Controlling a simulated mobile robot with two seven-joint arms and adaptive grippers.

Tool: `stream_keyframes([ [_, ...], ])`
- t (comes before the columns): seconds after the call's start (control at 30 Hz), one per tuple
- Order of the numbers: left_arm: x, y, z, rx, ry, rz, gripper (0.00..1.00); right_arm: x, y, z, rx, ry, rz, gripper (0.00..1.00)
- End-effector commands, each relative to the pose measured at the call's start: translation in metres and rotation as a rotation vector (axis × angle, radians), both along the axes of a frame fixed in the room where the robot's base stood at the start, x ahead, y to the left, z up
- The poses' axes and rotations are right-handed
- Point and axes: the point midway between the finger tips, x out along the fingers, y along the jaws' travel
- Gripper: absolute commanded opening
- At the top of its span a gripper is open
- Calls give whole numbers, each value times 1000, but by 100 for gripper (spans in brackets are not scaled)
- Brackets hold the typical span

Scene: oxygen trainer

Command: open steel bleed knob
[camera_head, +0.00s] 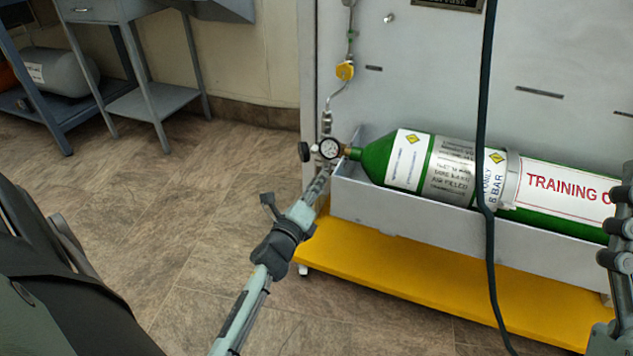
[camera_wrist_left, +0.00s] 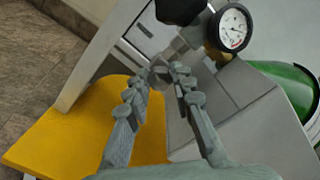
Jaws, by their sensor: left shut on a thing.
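The steel bleed knob (camera_wrist_left: 163,66) is a small grey metal part below the regulator, mostly hidden between my left fingertips. My left gripper (camera_head: 322,180) reaches up from below to the regulator at the cylinder's neck; in the wrist view its fingertips (camera_wrist_left: 167,76) are close together, shut on the knob. The round white pressure gauge (camera_head: 329,148) is just above the fingertips and also shows in the wrist view (camera_wrist_left: 234,29). A black knob (camera_head: 304,151) sits left of the gauge. Part of my right gripper (camera_head: 618,245) shows at the right edge; its fingertips are unclear.
The green cylinder (camera_head: 372,158) lies in a grey metal trough (camera_head: 400,218) above a yellow base (camera_head: 430,270). A dark hose (camera_head: 485,120) hangs in front of it. A yellow-handled valve (camera_head: 345,71) is on the pipe above.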

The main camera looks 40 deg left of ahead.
Motion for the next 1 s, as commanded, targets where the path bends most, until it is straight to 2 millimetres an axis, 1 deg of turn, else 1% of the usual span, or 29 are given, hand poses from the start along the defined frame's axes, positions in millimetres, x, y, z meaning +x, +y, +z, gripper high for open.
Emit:
stream_keyframes([
  [0.03,1,0,3,-43,-13,1,0,2,1,0,-6,19,1,64],
  [0.37,2,1,4,-348,-88,1,0,18,11,-17,-59,181,14,64],
  [0.57,2,1,5,-533,-133,0,0,26,17,-33,-100,303,24,64],
  [0.77,2,1,5,-717,-178,-1,0,31,23,-53,-146,439,35,64],
  [0.83,2,1,5,-782,-192,0,0,39,18,-71,-189,521,15,64],
  [1.0,2,1,5,-938,-230,-2,0,50,4,-114,-274,714,-27,64],
])
